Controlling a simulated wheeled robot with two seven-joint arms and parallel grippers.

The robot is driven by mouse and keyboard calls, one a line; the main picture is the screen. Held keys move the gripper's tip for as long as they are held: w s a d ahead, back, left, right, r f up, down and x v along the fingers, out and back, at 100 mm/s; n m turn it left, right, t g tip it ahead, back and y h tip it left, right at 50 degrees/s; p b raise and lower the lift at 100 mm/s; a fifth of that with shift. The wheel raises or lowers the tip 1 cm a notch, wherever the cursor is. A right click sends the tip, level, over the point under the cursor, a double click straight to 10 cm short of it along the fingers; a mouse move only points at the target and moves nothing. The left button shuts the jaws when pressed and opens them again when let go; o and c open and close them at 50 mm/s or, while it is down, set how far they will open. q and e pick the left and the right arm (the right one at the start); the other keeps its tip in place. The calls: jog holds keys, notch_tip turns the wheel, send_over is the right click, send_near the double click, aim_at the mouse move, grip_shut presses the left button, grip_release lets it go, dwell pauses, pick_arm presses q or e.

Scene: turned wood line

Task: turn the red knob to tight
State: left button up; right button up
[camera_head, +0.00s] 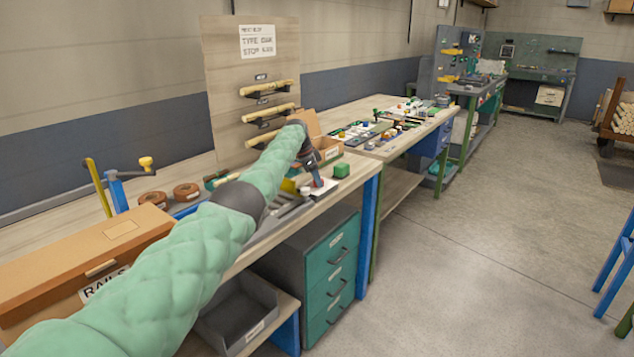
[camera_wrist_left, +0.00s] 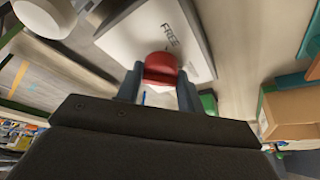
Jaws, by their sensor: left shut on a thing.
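The red knob (camera_wrist_left: 160,69) shows in the left wrist view on a white plate (camera_wrist_left: 130,40) marked "FREE". My left gripper (camera_wrist_left: 160,82) is shut on the knob, with one finger on each side. In the head view my left gripper (camera_head: 318,183) points down at the white plate (camera_head: 322,189) near the front edge of the bench. The knob is mostly hidden there by the gripper. Any other marking on the plate cannot be read. My right gripper is not in view.
A green block (camera_head: 341,170) sits just right of the plate. An open cardboard box (camera_head: 328,149) stands behind it. A large "RAILS" box (camera_head: 80,262) is at the near left. Grey rails (camera_head: 285,214) lie left of the plate.

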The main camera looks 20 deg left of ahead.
pick_arm(q)
jog(key=shift+r, duration=0.1)
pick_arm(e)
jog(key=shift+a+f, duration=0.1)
pick_arm(q)
jog(key=o, duration=1)
jog(key=shift+a, duration=0.1)
jog(key=shift+a+r, duration=0.15)
jog(key=shift+r, duration=0.3)
jog(key=v, duration=0.6)
jog(key=shift+r+b, duration=0.3)
jog(key=shift+b, duration=0.15)
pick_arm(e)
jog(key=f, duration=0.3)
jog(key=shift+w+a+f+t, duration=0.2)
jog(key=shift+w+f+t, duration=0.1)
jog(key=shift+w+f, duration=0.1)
pick_arm(q)
jog(key=shift+s+a, duration=0.15)
jog(key=shift+a, duration=0.05)
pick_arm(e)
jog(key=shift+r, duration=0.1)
